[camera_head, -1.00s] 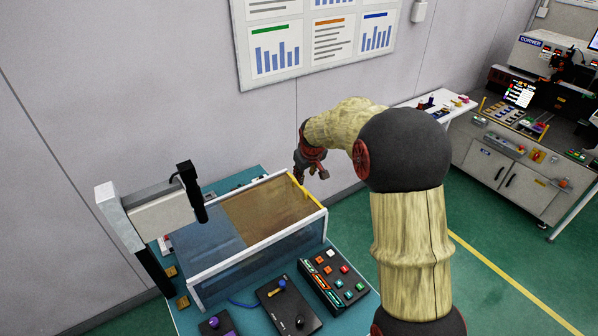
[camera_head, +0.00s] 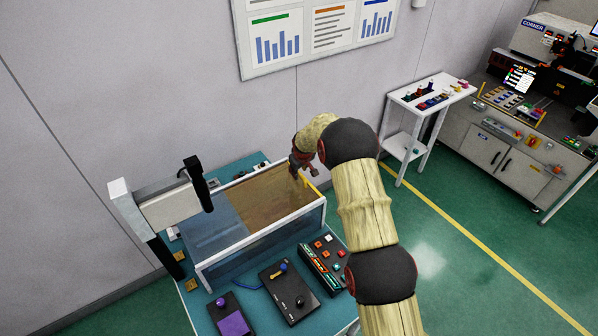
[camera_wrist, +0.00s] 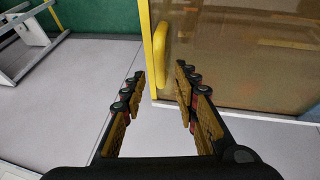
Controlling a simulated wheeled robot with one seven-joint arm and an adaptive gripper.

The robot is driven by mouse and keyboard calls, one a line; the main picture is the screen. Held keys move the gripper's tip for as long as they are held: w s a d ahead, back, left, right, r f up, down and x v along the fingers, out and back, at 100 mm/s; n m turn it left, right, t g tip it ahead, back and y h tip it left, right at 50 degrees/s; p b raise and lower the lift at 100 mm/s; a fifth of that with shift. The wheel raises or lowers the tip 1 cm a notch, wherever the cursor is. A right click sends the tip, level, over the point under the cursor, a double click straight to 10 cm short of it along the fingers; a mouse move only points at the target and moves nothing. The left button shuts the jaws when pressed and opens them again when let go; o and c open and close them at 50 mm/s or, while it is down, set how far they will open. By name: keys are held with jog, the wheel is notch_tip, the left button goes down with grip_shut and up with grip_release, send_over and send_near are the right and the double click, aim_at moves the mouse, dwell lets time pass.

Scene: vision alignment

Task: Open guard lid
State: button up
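My gripper (camera_head: 307,170) is at the lid's right end, close to the handle. In the wrist view my gripper (camera_wrist: 158,78) has its two fingers spread apart, with the handle's lower end beyond and between the fingertips. I cannot tell whether they touch it.
A camera arm on a post (camera_head: 172,208) stands over the guard's left part. Button box (camera_head: 325,258), joystick box (camera_head: 289,294) and purple-topped pad (camera_head: 232,318) lie along the bench front. A white side table (camera_head: 432,96) stands right. The wall is close behind.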

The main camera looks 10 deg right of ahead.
jog(key=shift+x, duration=1.2)
jog(key=shift+c, duration=0.4)
grip_shut()
